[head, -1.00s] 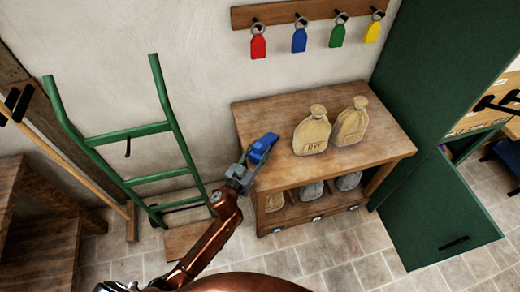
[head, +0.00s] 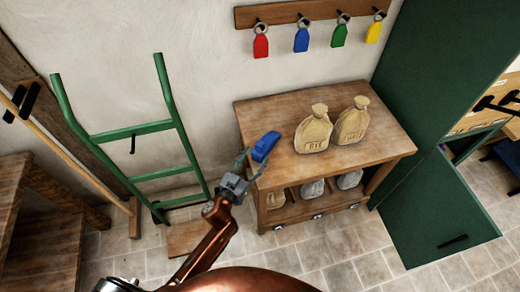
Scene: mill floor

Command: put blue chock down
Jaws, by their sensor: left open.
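The blue chock (head: 265,146) is a small blue wedge at the left front edge of the wooden table (head: 290,103). My left gripper (head: 253,163) is just in front of it, with its fingers spread open on either side of the chock's near end. The chock appears to rest on the table top, though its underside is hidden. My right gripper is not in the head view.
Two tan sacks (head: 314,132) (head: 351,124) stand on the table right of the chock. More sacks sit on the shelf below. A green hand truck (head: 133,132) leans on the wall at left. A green cabinet door (head: 440,215) hangs open at right.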

